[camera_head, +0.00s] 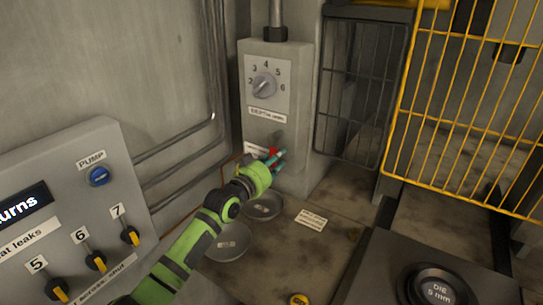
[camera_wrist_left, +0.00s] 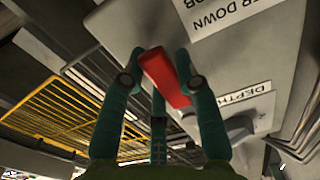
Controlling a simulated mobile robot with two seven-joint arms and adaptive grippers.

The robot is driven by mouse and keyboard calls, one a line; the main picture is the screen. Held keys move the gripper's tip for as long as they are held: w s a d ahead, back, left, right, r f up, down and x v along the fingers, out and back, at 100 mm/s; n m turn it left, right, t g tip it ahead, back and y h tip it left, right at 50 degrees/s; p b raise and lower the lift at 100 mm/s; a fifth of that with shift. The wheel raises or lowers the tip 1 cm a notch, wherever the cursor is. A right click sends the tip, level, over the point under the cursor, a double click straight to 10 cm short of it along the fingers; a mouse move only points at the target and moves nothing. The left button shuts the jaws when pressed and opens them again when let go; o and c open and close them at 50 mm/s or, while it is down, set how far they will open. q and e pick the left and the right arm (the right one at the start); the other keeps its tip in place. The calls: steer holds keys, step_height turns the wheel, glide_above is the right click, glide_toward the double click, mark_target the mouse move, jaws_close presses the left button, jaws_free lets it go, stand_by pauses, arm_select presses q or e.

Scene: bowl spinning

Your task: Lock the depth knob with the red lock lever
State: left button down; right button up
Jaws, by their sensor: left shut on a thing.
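The red lock lever (camera_head: 271,152) sits low on the front of the grey box at the back, below the depth knob. It also shows in the left wrist view (camera_wrist_left: 160,72), tilted between the teal fingers. My left gripper (camera_head: 277,158) is shut on the red lock lever, with fingers on both sides of it. The lever's base is partly hidden. The grey depth knob (camera_head: 264,86) is on a white dial plate with numbers, above its label (camera_head: 267,115). My right gripper is not in view.
A panel (camera_head: 75,180) with a blue pump button and several yellow-tipped switches stands at left. A yellow wire cage (camera_head: 465,110) is at right. A die block (camera_head: 430,285) is at front right.

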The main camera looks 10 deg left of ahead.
arm_select(q)
steer(key=shift+d+n, duration=0.2)
steer(key=shift+n, duration=0.1)
stand_by(0.4)
steer(key=c, duration=0.9)
jaws_free()
steer(key=shift+s, duration=0.1)
steer(key=shift+s, duration=0.1)
steer(key=v, duration=1.1)
steer(key=shift+s+a, duration=0.15)
steer(key=shift+s, duration=0.25)
